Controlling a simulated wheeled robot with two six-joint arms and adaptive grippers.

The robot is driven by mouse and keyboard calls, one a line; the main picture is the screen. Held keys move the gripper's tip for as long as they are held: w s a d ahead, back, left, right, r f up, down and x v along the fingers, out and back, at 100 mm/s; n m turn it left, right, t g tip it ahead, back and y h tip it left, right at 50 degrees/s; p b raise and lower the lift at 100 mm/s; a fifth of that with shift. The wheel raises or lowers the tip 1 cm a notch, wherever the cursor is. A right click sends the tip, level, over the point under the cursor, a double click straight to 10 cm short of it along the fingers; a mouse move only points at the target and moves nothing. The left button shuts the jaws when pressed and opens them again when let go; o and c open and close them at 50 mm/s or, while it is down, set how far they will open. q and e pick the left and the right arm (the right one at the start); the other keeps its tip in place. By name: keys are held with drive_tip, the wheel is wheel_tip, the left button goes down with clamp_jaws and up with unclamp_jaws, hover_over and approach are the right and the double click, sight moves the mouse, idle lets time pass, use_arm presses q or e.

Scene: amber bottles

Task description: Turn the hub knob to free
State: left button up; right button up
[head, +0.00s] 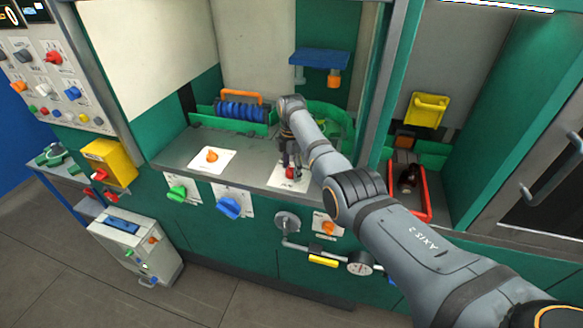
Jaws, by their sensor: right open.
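My right arm comes in from the lower right. The gripper and wrist partly cover the knob and plate. The plate's lettering is too small to read, so I cannot tell which knob is the hub knob or its setting. An orange knob (211,156) sits on another white plate to the left. My left gripper is not in view.
Green (177,193) and blue (229,207) knobs are on the green front panel. A blue coil with an orange handle (241,108) stands behind the counter. A red-framed tray (423,190) with a dark bottle (408,178) is at right. A grey post (378,90) rises beside my arm.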

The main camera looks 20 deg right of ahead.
drive_tip(key=shift+c, duration=1.8)
drive_tip(key=c, duration=0.8)
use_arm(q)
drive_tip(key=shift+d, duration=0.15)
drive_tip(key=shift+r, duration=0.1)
